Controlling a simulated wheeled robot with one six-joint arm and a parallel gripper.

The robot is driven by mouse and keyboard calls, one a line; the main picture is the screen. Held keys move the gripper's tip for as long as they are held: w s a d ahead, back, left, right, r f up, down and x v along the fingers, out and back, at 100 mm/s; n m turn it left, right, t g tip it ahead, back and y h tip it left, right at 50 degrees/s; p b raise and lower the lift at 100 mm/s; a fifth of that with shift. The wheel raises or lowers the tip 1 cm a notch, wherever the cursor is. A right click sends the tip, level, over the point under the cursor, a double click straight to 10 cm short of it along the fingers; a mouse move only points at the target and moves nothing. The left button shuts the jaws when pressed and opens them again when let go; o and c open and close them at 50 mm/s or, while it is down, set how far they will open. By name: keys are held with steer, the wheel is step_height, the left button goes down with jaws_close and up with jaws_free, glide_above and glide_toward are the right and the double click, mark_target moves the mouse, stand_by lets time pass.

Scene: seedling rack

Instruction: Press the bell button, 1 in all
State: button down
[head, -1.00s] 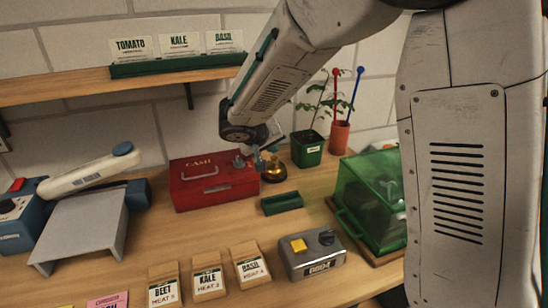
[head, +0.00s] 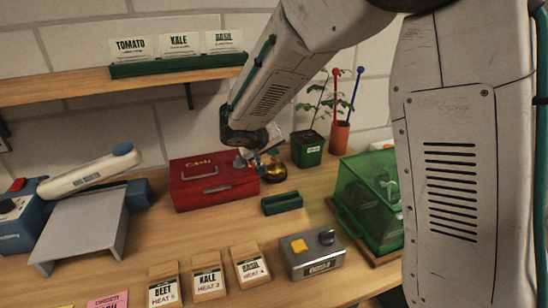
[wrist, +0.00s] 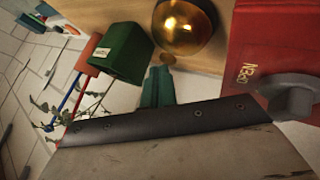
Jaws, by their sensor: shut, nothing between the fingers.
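The bell is a shiny brass dome (head: 275,170) on the table, right of the red cash box, and my gripper partly hides it in the head view. In the wrist view the dome (wrist: 185,27) shows at the top, with a small round brownish piece beside it near my fingertips. I cannot tell whether that piece is the bell button. My gripper (wrist: 160,76) is shut and empty, its green fingers pointing at that piece. In the head view my gripper (head: 264,157) is in front of and above the bell. Contact cannot be made out.
The red cash box (head: 210,187) is close on the left. A green plant pot (head: 307,152) and an orange pot (head: 340,137) stand behind right. A green tray (head: 282,204), a grey box with yellow button (head: 317,262) and a green clear-sided case (head: 365,205) are nearer.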

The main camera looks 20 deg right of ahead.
steer(key=shift+f, duration=0.25)
steer(key=shift+r, duration=0.15)
stand_by(0.3)
steer(key=shift+r, duration=0.8)
step_height(320, 180, up, 5)
stand_by(0.3)
stand_by(0.7)
